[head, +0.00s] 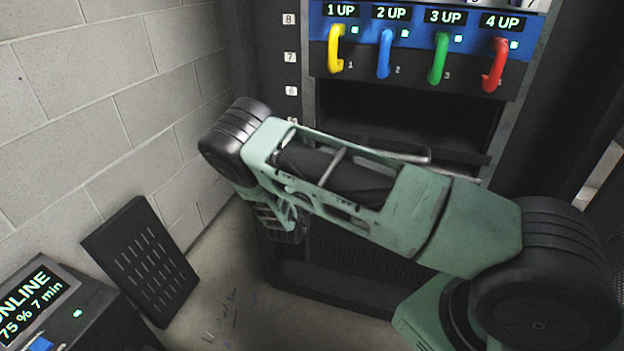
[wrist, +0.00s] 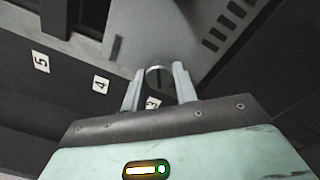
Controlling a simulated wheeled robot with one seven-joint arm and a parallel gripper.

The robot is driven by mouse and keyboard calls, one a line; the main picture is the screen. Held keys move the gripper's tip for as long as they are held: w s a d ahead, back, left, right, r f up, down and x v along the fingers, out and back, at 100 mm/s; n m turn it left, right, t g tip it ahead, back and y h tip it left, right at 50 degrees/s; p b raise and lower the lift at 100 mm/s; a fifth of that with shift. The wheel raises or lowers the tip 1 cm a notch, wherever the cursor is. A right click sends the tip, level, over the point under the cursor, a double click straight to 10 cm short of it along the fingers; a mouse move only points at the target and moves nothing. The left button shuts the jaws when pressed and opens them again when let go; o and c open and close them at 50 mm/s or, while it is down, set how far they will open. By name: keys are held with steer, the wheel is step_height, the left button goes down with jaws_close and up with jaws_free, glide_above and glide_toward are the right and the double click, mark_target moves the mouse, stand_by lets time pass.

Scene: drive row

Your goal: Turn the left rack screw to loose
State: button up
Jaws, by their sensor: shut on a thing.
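The screw (wrist: 158,74) shows in the wrist view as a small rounded, light-rimmed head at the dark rack face, beside the number labels. My gripper (wrist: 160,78) has its two pale fingers on either side of this head and is shut on it. The fingers cover part of the head, so its turn angle cannot be read. In the head view, my green arm reaches across the rack (head: 340,285) toward its lower left post. My fingertips and the screw are hidden there.
Above my arm are yellow (head: 336,48), blue (head: 384,54), green (head: 437,58) and red (head: 495,65) drive handles, labelled UP. A slotted black panel (head: 140,260) leans on the block wall. A display box (head: 45,310) reads ONLINE. Small debris (head: 225,310) lies on the floor.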

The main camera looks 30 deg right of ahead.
steer(key=o, duration=1)
steer(key=p+v, duration=0.1)
steer(key=v, duration=1.6)
steer(key=shift+a+p, duration=0.15)
steer(key=shift+p, duration=0.2)
